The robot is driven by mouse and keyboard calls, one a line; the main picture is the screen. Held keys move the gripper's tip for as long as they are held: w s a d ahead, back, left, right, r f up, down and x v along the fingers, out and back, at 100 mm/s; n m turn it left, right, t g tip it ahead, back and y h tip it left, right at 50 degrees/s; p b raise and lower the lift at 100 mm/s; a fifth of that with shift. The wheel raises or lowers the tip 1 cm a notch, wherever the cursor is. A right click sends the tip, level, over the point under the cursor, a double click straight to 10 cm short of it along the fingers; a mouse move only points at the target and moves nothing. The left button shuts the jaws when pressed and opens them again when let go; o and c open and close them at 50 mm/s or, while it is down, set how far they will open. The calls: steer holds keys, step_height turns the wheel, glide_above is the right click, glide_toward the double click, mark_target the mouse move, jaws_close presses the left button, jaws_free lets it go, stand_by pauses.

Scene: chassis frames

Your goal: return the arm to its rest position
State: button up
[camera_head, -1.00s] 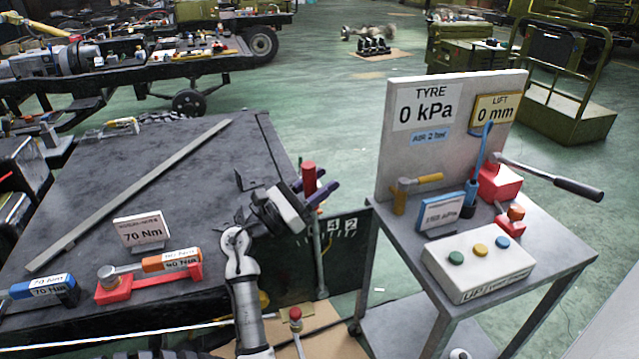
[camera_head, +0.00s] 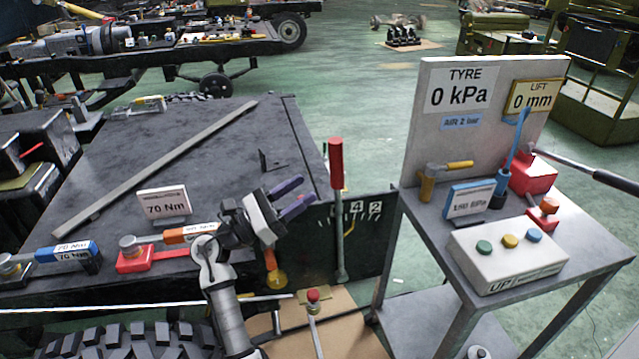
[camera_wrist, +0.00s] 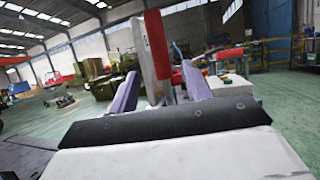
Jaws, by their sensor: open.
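My gripper (camera_head: 292,200) is open, with two purple fingers pointing up and to the right in the head view. It is in the air in front of the dark workbench (camera_head: 190,150), left of a red-handled upright lever (camera_head: 337,190). My arm rises from the bottom of the head view and bends at the elbow. In the wrist view the two purple fingers (camera_wrist: 160,95) stand apart. A red-and-grey upright shape (camera_wrist: 157,48) shows beyond and between them; I cannot tell how far away it is. I see nothing held.
A metal cart (camera_head: 480,240) with a tyre panel (camera_head: 455,150), a button box (camera_head: 508,256) and tools stands at the right. Torque wrenches (camera_head: 150,257) and a 70 Nm sign (camera_head: 163,204) are on the bench. A tyre (camera_head: 130,340) is at the bottom left.

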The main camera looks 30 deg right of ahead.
steer(key=shift+v, duration=1)
